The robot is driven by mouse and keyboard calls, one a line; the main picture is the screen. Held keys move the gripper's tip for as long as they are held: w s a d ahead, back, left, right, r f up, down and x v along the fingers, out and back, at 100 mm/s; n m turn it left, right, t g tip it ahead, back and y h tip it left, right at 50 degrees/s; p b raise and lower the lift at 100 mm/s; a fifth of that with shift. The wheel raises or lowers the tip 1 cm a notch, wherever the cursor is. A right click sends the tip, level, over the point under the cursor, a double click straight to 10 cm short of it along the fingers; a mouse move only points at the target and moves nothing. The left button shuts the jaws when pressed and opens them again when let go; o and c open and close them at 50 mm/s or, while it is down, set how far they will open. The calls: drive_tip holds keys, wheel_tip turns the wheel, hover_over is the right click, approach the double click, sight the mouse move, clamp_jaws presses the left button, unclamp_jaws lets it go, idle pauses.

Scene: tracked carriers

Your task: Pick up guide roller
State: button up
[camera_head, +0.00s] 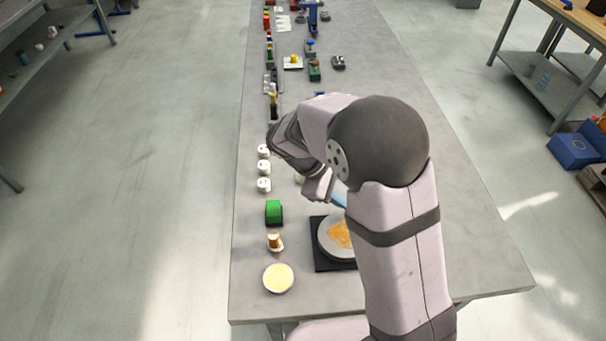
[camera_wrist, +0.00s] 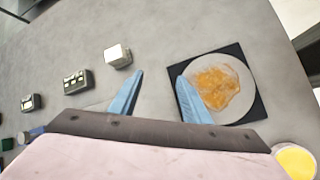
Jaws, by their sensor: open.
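My gripper (camera_wrist: 160,84) shows in the wrist view with its two blue fingers spread and nothing between them. In the head view one blue fingertip shows beside my arm, and the rest is hidden. I cannot tell for sure which thing is the guide roller. Several short white cylinders (camera_head: 264,168) with dark marks stand in a row by the table's left edge. A brown-and-white spool-like piece (camera_head: 274,242) stands nearer the front, between a green block (camera_head: 274,211) and a cream-filled round dish (camera_head: 278,278). In the wrist view a whitish block (camera_wrist: 118,55) lies ahead of the left finger.
A round plate with orange contents (camera_wrist: 243,98) lies on a dark square mat (camera_wrist: 176,72) close to the right finger. Two dark boxes (camera_wrist: 78,80) (camera_wrist: 30,103) sit to the left. A yellow-filled dish (camera_wrist: 297,161) is at lower right. The table (camera_head: 400,70) is bare on its right side.

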sight(297, 173)
drive_tip(key=w+a+n+t+h, duration=0.1)
drive_tip(key=w+a+n, duration=0.1)
drive_tip(key=w, duration=0.1)
drive_tip(key=w+a+n+t+h, duration=0.1)
drive_tip(key=w+a, duration=0.1)
drive_tip(key=w, duration=0.1)
drive_tip(key=w+a+n+t, duration=0.1)
drive_tip(key=w+a+n, duration=0.1)
drive_tip(key=w, duration=0.1)
drive_tip(key=shift+w+n+t+h, duration=0.1)
drive_tip(key=shift+n+t+h, duration=0.2)
drive_tip(key=shift+h, duration=0.1)
drive_tip(key=a+n, duration=0.1)
drive_tip(key=w+a+t, duration=0.1)
drive_tip(key=a+f+n, duration=0.1)
drive_tip(key=a, duration=0.1)
drive_tip(key=shift+w+n+t+h, duration=0.3)
drive_tip(key=a+n, duration=0.1)
drive_tip(key=a+f+n+p, duration=0.1)
drive_tip(key=a, duration=0.1)
drive_tip(key=s+a+f+n+t, duration=0.1)
drive_tip(key=shift+a+f+p, duration=0.15)
drive_tip(key=shift+a+p, duration=0.25)
drive_tip(key=shift+s+a+f+n+t+h, duration=0.3)
drive_tip(key=shift+a+f+n, duration=0.2)
drive_tip(key=shift+n, duration=0.2)
